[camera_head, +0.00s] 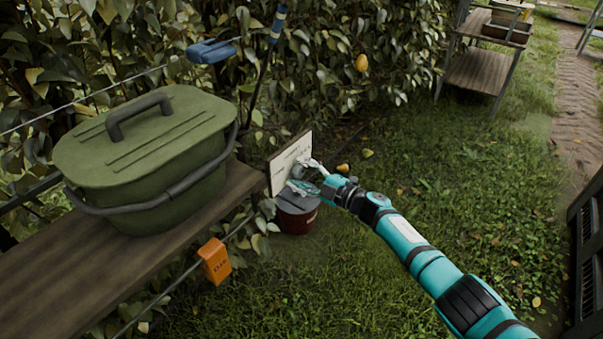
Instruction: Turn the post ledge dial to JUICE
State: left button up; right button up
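A pale board (291,161) with small dark lettering stands at the end of the wooden ledge. The lettering is too small to read. My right gripper (304,177) is at the lower right part of the board's face, its fingers pointing left at it. A small grey round piece, perhaps the dial, shows between the fingers, but the gripper hides most of it. I cannot tell where its pointer stands, or whether the fingers touch it. My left gripper is not in view.
A green lidded tub (150,165) stands on the wooden ledge (85,275). An orange tag (214,261) hangs on a wire below it. A dark red bucket (296,221) stands under the board. A pear (361,62) hangs in the hedge. Grass on the right is open.

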jog(key=shift+o, duration=0.5)
jog(key=v, duration=1.2)
